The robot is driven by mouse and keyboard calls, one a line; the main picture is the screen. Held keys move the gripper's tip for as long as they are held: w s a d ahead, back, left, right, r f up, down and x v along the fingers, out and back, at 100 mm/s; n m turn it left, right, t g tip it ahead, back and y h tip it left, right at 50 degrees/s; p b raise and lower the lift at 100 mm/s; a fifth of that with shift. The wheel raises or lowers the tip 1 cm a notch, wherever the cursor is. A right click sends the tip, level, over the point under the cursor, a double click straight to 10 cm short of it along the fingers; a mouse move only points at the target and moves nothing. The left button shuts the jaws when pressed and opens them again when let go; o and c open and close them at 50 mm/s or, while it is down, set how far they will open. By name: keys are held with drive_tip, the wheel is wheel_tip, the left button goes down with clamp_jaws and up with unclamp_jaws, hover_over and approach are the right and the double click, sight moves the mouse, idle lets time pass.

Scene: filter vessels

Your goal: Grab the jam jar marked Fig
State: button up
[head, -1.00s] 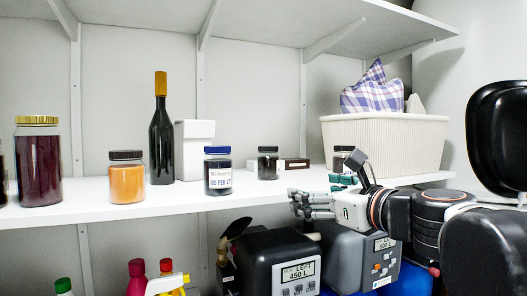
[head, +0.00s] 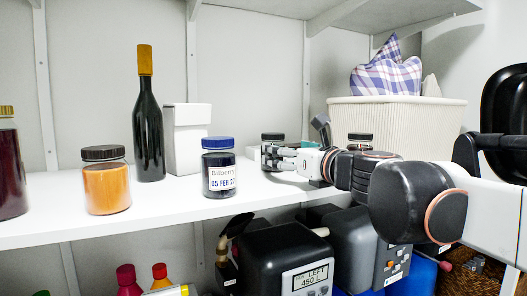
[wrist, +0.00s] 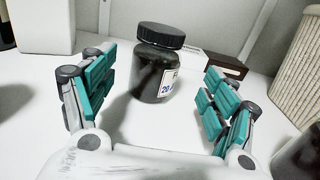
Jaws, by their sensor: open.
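A dark jam jar with a black lid (wrist: 150,82) stands upright on the shelf in the wrist view. Its label is turned to the right; only an edge shows, with the start of a word and "20", so the name cannot be read in full. My gripper (wrist: 154,84) is open, with its teal-padded fingers on either side of the jar's near side and no clear contact. In the head view the jar (head: 272,137) shows mostly by its lid behind my gripper (head: 277,158). A second dark jar with a black lid (head: 360,137) is partly hidden behind my arm.
A bilberry jar with a blue lid (head: 218,168), an orange jar (head: 106,182), a dark bottle (head: 149,135) and a white canister (head: 188,140) stand to the left. A ribbed basket (head: 430,120) is at right. A small brown box (wrist: 226,65) lies behind the jar.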

drive_tip(key=shift+a+p+x, duration=0.15)
drive_tip(key=shift+p+x, duration=0.25)
drive_tip(key=shift+x, duration=1.25)
drive_tip(key=shift+a+p+x, duration=0.1)
drive_tip(key=shift+p+x, duration=0.3)
drive_tip(key=shift+x, duration=1.2)
drive_tip(key=shift+s, duration=0.2)
drive_tip(key=shift+c, duration=0.5)
drive_tip(key=c, duration=1.4)
